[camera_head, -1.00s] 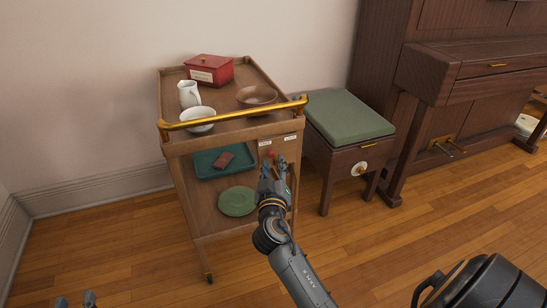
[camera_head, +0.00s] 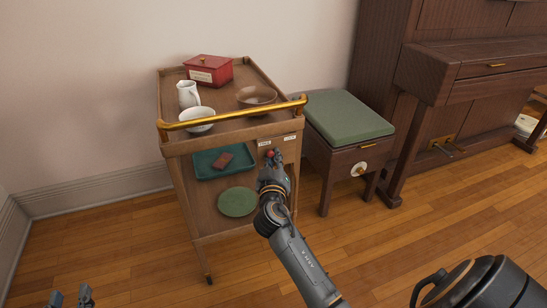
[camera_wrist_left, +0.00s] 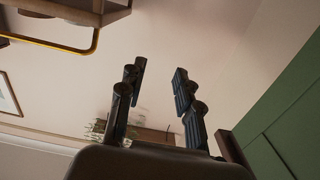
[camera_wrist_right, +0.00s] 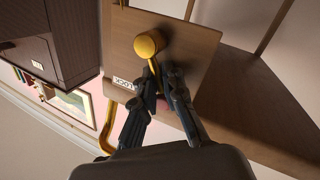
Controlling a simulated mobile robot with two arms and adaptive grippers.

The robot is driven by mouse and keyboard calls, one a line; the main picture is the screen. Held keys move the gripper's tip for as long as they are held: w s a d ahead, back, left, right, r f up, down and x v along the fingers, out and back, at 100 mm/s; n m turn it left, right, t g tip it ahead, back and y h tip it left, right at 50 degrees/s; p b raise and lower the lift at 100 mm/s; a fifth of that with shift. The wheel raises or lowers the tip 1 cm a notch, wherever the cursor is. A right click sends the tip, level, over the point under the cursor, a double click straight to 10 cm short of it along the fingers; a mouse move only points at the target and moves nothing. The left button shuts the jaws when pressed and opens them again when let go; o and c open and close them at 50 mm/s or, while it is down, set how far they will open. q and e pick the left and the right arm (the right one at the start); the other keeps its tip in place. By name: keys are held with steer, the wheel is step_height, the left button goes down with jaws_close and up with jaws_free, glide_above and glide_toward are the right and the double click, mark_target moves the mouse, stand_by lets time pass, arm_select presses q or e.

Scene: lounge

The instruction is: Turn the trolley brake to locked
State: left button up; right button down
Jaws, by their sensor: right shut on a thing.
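The wooden trolley (camera_head: 184,190) stands against the wall. Its brake is on the right end panel: a brass hub (camera_wrist_right: 150,43) with a short lever and a red knob (camera_head: 270,153). Two small white labels sit above it; one (camera_wrist_right: 123,85) reads something like "LOCK" in the right wrist view. My right gripper (camera_head: 272,163) is at the brake, its fingers closed on the lever by the red knob, which they partly hide. The lever's exact angle is hard to tell. My left gripper (camera_wrist_left: 157,75) is open and empty, low at the left, away from the trolley.
The trolley carries a red box (camera_head: 209,70), a white jug (camera_head: 188,94), bowls, and a teal tray (camera_head: 207,173) and green plate (camera_head: 237,202) below. A green-topped stool (camera_head: 347,115) stands close on the right, beside a piano (camera_head: 435,80).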

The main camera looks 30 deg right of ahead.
arm_select(q)
steer(key=shift+f, duration=0.1)
arm_select(e)
steer(key=shift+r, duration=0.15)
